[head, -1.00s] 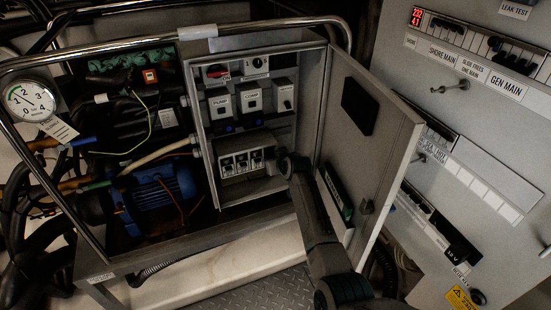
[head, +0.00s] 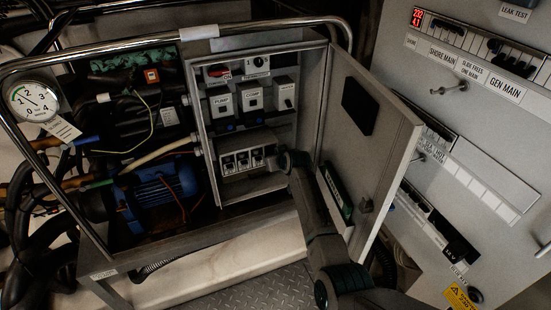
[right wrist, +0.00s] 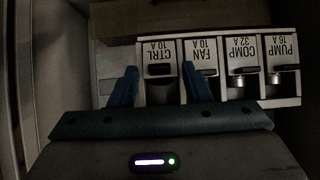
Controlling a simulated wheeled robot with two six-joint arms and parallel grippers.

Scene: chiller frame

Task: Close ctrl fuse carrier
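The fuse block (head: 247,161) sits low in the open control box. In the right wrist view its labels are upside down. The CTRL 10 A fuse carrier (right wrist: 161,86) is the leftmost one there, dark with a black grip. My right gripper (right wrist: 160,86) is open, with one blue finger on each side of the CTRL carrier. Whether the fingers touch it I cannot tell. In the head view my right arm reaches the block from the lower right, and its fingers are hard to make out. My left gripper is not in view.
The FAN (right wrist: 207,72), COMP (right wrist: 243,80) and PUMP (right wrist: 284,78) carriers stand beside CTRL; the right finger overlaps the FAN position. The open box door (head: 372,140) stands right of my arm. A metal tube rail (head: 120,57) runs above the frame.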

